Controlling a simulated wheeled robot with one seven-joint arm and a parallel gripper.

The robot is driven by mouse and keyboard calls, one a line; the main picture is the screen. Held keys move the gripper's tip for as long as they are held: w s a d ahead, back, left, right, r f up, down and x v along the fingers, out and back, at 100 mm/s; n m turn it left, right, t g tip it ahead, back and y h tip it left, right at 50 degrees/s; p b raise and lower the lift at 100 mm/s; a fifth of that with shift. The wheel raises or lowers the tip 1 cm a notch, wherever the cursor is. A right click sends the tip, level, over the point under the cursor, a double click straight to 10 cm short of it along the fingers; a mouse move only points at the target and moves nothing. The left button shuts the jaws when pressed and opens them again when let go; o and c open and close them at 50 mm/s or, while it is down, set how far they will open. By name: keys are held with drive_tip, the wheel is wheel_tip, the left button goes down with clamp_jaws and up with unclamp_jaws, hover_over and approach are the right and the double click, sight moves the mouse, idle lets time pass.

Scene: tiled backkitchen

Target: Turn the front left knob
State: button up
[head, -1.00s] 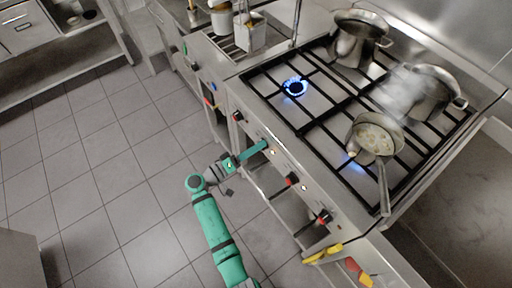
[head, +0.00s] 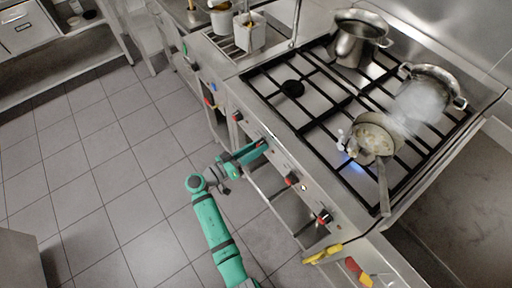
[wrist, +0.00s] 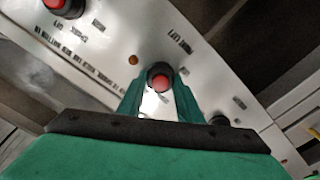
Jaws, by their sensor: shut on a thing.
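The knob (wrist: 160,78), black with a red cap, sits on the stove's sloped front panel. In the wrist view it is between the two green fingers of my gripper (wrist: 160,92). My gripper (head: 258,149) is shut on this knob; the red cap (head: 263,143) shows at its tip in the head view.
Other knobs are on the panel, at the left (head: 238,116) and right (head: 291,179). A pan (head: 374,138) stands over a blue flame at the front right. Its handle points toward the panel's right end. Two pots stand behind, the right one steaming. The tiled floor (head: 110,190) is clear.

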drive_tip(key=shift+f, duration=0.1)
drive_tip(key=o, duration=1)
drive_tip(key=shift+o, duration=0.2)
drive_tip(key=shift+a, duration=0.1)
drive_tip(key=v, duration=1)
drive_tip(key=shift+s+a, duration=0.25)
drive_tip(key=shift+s, duration=0.1)
